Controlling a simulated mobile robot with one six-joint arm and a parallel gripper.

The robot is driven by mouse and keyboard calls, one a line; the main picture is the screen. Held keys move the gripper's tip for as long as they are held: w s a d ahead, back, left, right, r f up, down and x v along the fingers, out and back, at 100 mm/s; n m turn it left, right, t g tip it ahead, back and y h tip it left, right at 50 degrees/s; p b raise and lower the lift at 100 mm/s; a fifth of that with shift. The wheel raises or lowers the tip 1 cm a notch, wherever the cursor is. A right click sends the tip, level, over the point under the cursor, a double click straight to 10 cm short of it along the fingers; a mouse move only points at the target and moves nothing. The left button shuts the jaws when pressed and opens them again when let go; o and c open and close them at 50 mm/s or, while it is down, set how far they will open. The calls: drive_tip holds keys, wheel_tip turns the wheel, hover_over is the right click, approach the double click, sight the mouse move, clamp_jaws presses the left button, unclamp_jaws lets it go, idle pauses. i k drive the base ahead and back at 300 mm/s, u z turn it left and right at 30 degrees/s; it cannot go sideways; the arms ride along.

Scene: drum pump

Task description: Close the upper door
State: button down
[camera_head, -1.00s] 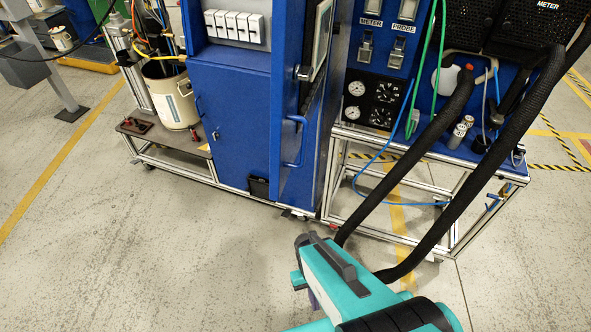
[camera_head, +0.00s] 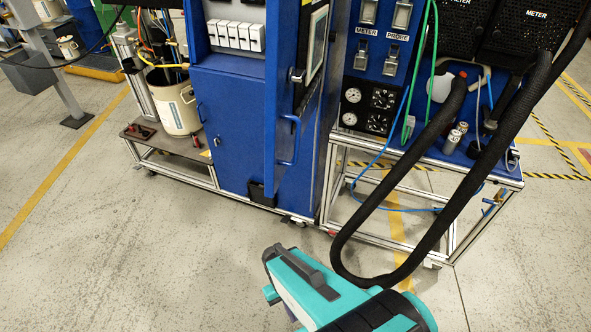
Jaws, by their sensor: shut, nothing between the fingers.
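The tall blue cabinet stands at upper centre. Its upper compartment is exposed, with a row of white switches (camera_head: 236,36) inside. A blue upper door panel (camera_head: 283,45) stands swung out to the right of the switches, seen at a steep angle; its top is cut off by the frame. The lower blue door (camera_head: 230,125) lies flat in the cabinet front and looks closed. A blue bar handle (camera_head: 288,140) shows on the right. My teal and white arm is at the bottom centre, in front of the cabinet and apart from it. My gripper's fingers do not show.
A metal-framed bench (camera_head: 430,170) with gauges and bottles stands right of the cabinet. A cream bucket (camera_head: 176,103) stands on a low cart at left. The floor in front is clear.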

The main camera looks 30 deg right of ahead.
sight(296, 30)
drive_tip(key=u, duration=0.1)
drive_tip(key=k, duration=2)
drive_tip(key=u, duration=0.85)
drive_tip(key=i, duration=1)
drive_tip(key=z, duration=0.05)
